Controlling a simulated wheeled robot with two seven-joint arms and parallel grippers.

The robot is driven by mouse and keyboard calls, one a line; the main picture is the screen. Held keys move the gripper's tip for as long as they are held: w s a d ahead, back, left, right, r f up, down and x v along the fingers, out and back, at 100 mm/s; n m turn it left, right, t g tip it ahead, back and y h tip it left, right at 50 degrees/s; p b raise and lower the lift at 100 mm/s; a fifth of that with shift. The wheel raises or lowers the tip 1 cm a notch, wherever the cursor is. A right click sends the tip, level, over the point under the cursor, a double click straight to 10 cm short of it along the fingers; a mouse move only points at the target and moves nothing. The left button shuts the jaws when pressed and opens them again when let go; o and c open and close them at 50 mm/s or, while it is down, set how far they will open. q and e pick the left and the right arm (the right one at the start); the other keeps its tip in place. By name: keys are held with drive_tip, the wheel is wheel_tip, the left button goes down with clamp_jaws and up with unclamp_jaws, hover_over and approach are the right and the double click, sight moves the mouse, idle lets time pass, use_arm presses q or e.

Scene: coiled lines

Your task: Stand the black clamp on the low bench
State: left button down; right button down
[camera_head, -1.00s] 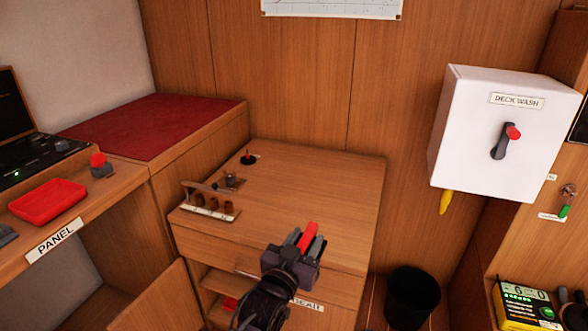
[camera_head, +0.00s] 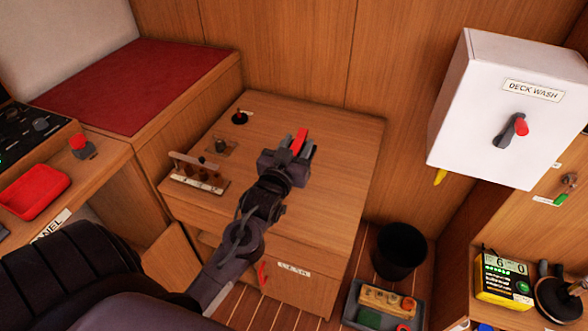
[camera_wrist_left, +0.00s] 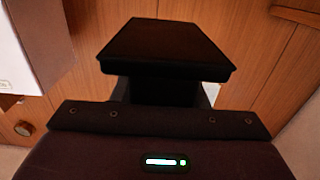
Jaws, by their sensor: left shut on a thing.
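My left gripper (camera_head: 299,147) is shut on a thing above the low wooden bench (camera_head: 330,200). A red piece (camera_head: 300,139) shows between its grey fingers. In the left wrist view a black block (camera_wrist_left: 168,50), which looks like the black clamp, stands out in front of the dark gripper body and hides the fingertips. I cannot tell its full shape, or whether it touches the bench top. My right gripper is not in view.
On the bench top stand a small rack (camera_head: 200,174) at the left and a black knob with a red stem (camera_head: 240,117) at the back. The right part of the top is clear. A black bin (camera_head: 400,250) and a grey tray (camera_head: 352,308) stand right of the bench.

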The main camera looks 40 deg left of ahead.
use_arm(q)
wheel_tip(320, 180, down, 17)
drive_tip(key=shift+b, duration=0.45)
drive_tip(key=shift+f, duration=0.1)
drive_tip(key=c, duration=0.8)
unclamp_jaws()
drive_tip(key=shift+f, duration=0.1)
drive_tip(key=shift+c, duration=0.2)
drive_tip(key=shift+s, duration=0.15)
drive_tip(key=v, duration=1.1)
drive_tip(key=shift+s, duration=0.4)
drive_tip(key=shift+d, duration=0.1)
